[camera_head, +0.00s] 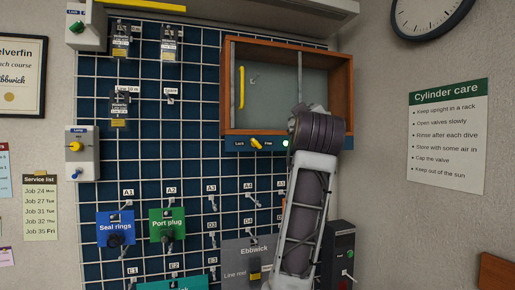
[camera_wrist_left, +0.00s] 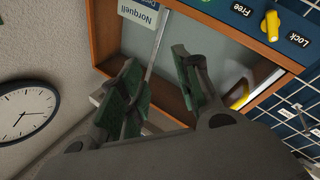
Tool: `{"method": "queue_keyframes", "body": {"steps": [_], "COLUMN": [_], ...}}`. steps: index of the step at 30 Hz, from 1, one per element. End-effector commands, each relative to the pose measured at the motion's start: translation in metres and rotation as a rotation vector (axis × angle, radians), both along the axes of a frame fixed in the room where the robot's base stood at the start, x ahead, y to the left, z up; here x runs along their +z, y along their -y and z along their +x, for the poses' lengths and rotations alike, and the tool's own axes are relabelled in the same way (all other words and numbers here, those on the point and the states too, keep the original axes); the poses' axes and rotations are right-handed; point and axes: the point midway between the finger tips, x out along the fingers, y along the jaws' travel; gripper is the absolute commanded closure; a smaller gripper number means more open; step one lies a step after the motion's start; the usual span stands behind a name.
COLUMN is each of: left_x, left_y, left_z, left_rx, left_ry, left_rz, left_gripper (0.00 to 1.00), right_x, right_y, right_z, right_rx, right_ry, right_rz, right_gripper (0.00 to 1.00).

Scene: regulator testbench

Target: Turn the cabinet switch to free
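The cabinet switch is a yellow knob (camera_head: 256,143) on the blue strip under the wooden cabinet (camera_head: 226,100), between the words Lock and Free. It also shows at the top right of the left wrist view (camera_wrist_left: 270,25), which is turned nearly upside down. My right gripper is not in view.
The cabinet has a yellow handle (camera_head: 241,87) and a grey vertical bar (camera_head: 299,75). A green light (camera_head: 286,143) is right of the knob. The wall clock (camera_head: 430,15) is at the right.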

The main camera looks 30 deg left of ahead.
Motion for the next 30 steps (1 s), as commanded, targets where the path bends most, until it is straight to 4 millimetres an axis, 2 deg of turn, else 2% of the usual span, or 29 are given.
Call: {"method": "queue_keyframes", "body": {"steps": [6, 12, 17, 30], "left_x": [-0.04, -0.064, -0.071, -0.071], "left_y": [-0.037, -0.057, -0.063, -0.064], "left_z": [-0.027, -0.052, -0.061, -0.059], "left_rx": [0.212, 0.357, 0.401, 0.403], "left_ry": [-0.056, -0.064, -0.063, -0.063], "left_rz": [-0.151, -0.266, -0.304, -0.305], "left_gripper": [0.67, 0.67, 0.67, 0.67], "right_x": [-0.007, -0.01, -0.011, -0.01], "right_y": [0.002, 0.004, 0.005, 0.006], "right_z": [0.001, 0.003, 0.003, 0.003], "right_rx": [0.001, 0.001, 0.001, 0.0], "right_ry": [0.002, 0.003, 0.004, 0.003], "right_rz": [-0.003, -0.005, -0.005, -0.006], "right_gripper": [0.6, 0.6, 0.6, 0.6]}}
